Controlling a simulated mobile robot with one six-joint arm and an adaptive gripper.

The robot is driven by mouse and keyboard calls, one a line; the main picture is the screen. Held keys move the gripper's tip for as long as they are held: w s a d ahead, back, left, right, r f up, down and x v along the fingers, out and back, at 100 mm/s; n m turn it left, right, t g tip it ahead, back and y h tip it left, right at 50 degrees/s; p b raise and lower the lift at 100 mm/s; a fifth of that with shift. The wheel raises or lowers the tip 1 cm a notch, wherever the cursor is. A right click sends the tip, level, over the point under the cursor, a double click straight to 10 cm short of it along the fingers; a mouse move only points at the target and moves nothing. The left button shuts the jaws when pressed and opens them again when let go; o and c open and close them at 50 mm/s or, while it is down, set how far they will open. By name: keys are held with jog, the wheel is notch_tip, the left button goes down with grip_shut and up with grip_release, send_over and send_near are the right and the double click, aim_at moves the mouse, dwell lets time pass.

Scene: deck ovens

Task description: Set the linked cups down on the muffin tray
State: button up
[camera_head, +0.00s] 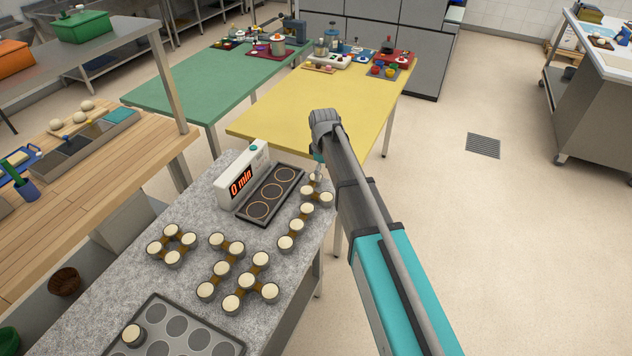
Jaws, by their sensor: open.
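The dark muffin tray (199,322) lies at the near end of the grey stone counter, cut off by the picture's bottom edge. One cream-topped cup (133,336) sits in one of its hollows; the other visible hollows are empty. Several groups of linked cups, cream on top with brown links, stand on the counter: one at the left (173,258), one in the middle (222,268), one nearer (246,281), and a chain (297,226) at the right. My gripper (317,174) is open, pointing down at the chain's far end. Its fingers are small and partly hidden, so contact is unclear.
A yellow table (290,115) and a green table (190,95) stand behind. A wooden counter (80,195) is at the left.

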jog(key=shift+w+a+r+n+p, duration=0.15)
jog(key=shift+w+a+r+n, duration=0.15)
jog(key=shift+a, duration=0.25)
jog(key=shift+w+a+r+n+p, duration=0.15)
jog(key=shift+w+a+r+n, duration=0.05)
jog(key=shift+w+a+r, duration=0.25)
jog(key=shift+s+f, duration=0.1)
jog(key=shift+f, duration=0.05)
jog(key=b, duration=0.9)
send_over(314, 193)
jog(key=f, duration=0.8)
jog(key=shift+s+d+f, duration=0.1)
jog(key=shift+d+f, duration=0.15)
jog(key=shift+d, duration=0.15)
jog(key=shift+f, duration=0.1)
jog(key=f+b, duration=0.2)
jog(key=f, duration=0.1)
jog(key=shift+a+b, duration=0.35)
jog(key=shift+f+b, duration=1)
jog(key=shift+b, duration=0.05)
